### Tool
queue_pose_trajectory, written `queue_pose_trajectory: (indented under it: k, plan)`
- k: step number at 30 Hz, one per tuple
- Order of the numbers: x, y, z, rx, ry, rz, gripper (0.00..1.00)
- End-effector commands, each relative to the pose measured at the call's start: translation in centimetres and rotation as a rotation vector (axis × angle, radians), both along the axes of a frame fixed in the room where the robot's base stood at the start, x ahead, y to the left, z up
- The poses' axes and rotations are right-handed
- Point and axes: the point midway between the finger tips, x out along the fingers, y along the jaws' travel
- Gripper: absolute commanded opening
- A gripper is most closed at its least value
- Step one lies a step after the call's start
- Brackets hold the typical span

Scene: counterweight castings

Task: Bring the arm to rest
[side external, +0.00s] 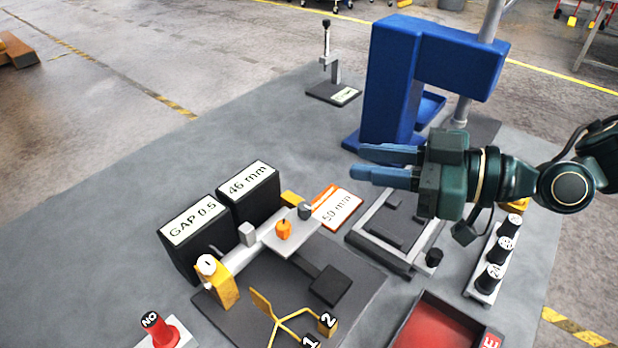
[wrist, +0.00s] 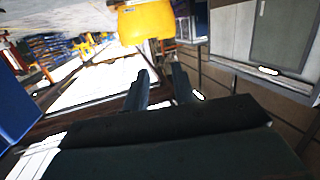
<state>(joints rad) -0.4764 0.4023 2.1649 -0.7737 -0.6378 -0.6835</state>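My gripper (side external: 362,162) is at the right of the side external view, held level above the grey table and pointing left. Its two blue-grey fingers lie close together with a narrow gap between them, and nothing is held. In the wrist view the fingers (wrist: 160,80) also stand apart with an empty gap. The fingers are in front of the lower part of the blue press frame (side external: 395,85) in the side view; I cannot tell how far apart they are in depth.
Below are a grey fixture (side external: 375,252), a 50 mm card (side external: 345,208) and black blocks marked 46 mm (side external: 250,203) and GAP 0.5 (side external: 185,255). A red tray (side external: 395,338), a rack of black-capped pieces (side external: 475,290) and a red NO piece (side external: 165,335) stand nearer. The table's left is clear.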

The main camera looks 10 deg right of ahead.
Motion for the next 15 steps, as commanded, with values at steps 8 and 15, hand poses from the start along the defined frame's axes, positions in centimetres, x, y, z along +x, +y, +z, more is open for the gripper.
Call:
queue_pose_trajectory:
  k: [8, 15]
  plan:
    - [-0.8, -6.2, 2.2, -0.167, 0.066, -0.063, 0.26]
    - [-2.2, -12.5, 3.1, -0.302, 0.161, -0.174, 0.26]
